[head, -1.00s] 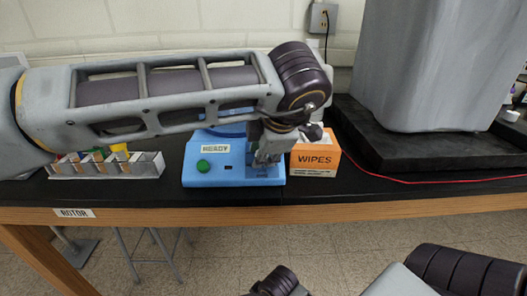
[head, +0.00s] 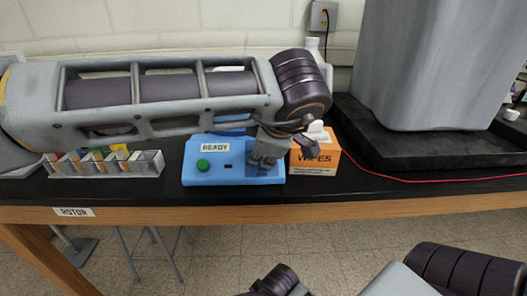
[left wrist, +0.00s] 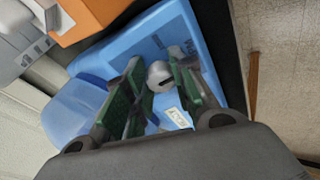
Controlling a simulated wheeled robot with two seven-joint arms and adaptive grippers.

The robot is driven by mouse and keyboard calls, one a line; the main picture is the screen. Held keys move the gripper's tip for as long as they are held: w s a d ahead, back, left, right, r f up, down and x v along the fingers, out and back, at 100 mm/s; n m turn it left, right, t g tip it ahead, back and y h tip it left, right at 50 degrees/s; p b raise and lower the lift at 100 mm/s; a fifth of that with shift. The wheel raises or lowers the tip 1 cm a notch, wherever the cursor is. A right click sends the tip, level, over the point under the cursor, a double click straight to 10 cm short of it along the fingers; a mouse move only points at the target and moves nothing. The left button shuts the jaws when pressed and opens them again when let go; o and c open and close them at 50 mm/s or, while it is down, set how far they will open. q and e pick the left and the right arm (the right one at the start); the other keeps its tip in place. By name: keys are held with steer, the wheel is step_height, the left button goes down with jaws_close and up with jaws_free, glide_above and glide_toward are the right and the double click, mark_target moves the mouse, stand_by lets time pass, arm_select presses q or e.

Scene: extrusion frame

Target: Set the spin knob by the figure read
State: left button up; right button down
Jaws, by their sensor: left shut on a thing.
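A light blue machine (head: 230,176) stands on the black bench, with a green button (head: 203,165), a small dark window (head: 228,166) and a READY label (head: 215,147). My left gripper (head: 264,163) is over its right part and hides the spin knob in the head view. In the left wrist view the grey round knob (left wrist: 160,76), with a dark line across it, lies between the fingers of my left gripper (left wrist: 156,66). The gripper is shut on it. The figure on the window is too small to read.
An orange WIPES box (head: 315,160) stands close to the right of the machine. A rack of coloured items (head: 105,164) is at left. A large grey vessel on a black base (head: 430,140) and a red cable (head: 430,181) are at right. The bench front carries a ROTOR label (head: 74,212).

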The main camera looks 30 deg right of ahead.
arm_select(q)
steer(key=o, duration=1)
steer(key=shift+o, duration=0.2)
steer(key=v, duration=1.2)
steer(key=shift+s, duration=0.1)
